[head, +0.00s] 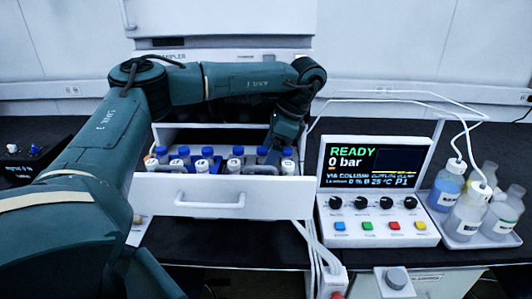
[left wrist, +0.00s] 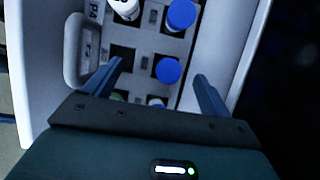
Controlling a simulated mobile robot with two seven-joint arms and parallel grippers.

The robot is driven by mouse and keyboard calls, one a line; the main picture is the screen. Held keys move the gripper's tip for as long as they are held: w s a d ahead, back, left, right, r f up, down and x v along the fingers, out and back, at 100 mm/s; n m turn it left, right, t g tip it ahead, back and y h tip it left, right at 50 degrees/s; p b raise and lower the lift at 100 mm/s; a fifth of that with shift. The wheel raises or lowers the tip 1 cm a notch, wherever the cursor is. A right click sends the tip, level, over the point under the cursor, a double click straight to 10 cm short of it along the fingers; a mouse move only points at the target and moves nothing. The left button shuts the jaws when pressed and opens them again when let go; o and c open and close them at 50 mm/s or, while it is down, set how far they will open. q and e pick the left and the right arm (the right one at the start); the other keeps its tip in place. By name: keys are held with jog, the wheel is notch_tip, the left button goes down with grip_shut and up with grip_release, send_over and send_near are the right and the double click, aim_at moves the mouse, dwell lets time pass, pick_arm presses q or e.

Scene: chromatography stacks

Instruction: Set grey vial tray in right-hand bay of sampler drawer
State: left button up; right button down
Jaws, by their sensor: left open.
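The white sampler drawer (head: 240,204) stands pulled out below the sampler, with capped vials in racks inside it. In the left wrist view a grey vial tray (left wrist: 148,42) with square holes sits inside the drawer's white walls (left wrist: 38,70). It carries blue-capped and white-capped vials and has a grey handle (left wrist: 82,50) at its left side. My left gripper (left wrist: 158,70) is open above this tray, fingers apart, holding nothing. In the head view the left gripper (head: 284,145) reaches down at the drawer's right-hand end; its fingertips are hard to make out. My right gripper is not in view.
A control panel (head: 372,185) reading READY stands right of the drawer. A tray of solvent bottles (head: 468,215) with white tubing is farther right. White cables (head: 318,245) hang below the drawer's right end. A small black box (head: 22,165) stands at the far left.

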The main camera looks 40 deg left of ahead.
pick_arm(q)
jog(key=p+v, duration=0.5)
jog(key=v, duration=0.4)
jog(key=shift+s, duration=0.1)
jog(key=shift+w+d+r+p, duration=0.15)
jog(key=shift+w+r+p, duration=0.05)
jog(key=shift+r+p, duration=0.25)
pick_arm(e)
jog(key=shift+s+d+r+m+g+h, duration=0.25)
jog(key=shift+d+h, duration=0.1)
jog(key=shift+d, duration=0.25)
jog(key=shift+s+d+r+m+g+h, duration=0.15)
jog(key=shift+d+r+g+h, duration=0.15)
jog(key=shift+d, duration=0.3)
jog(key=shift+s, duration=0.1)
